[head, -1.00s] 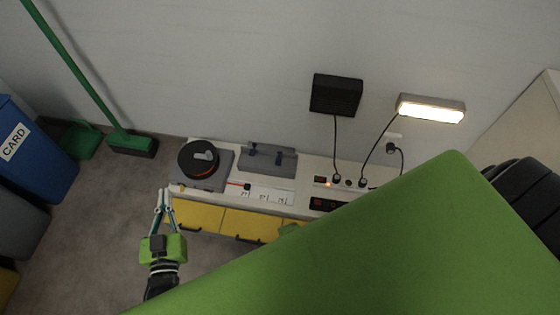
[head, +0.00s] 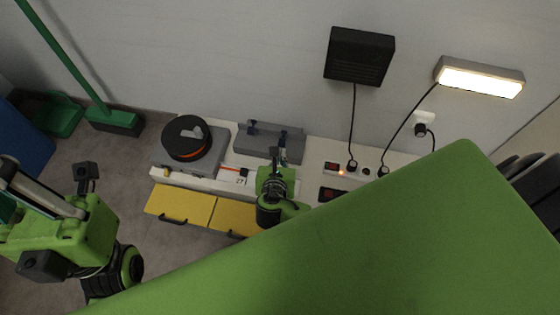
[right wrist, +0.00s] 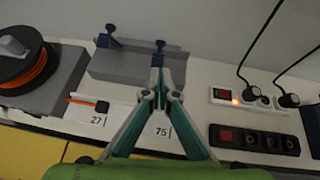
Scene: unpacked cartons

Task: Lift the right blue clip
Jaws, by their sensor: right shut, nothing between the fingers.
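The right blue clip (head: 283,136) sits on the grey block (head: 262,146) at the back of the bench; it also shows in the right wrist view (right wrist: 159,46). The left blue clip (head: 252,127) is farther left on the same block (right wrist: 108,35). My right gripper (head: 274,152) is shut and empty. Its tips (right wrist: 158,76) show just in front of the right clip, overlapping its lower part in the wrist view; I cannot tell whether they touch. My left gripper (head: 40,195) is at the far left, away from the block, its fingers partly cut off.
A black and orange reel (head: 186,138) stands left of the block. A numbered white strip (right wrist: 100,112) lies in front. Yellow drawers (head: 180,204) are below the bench top.

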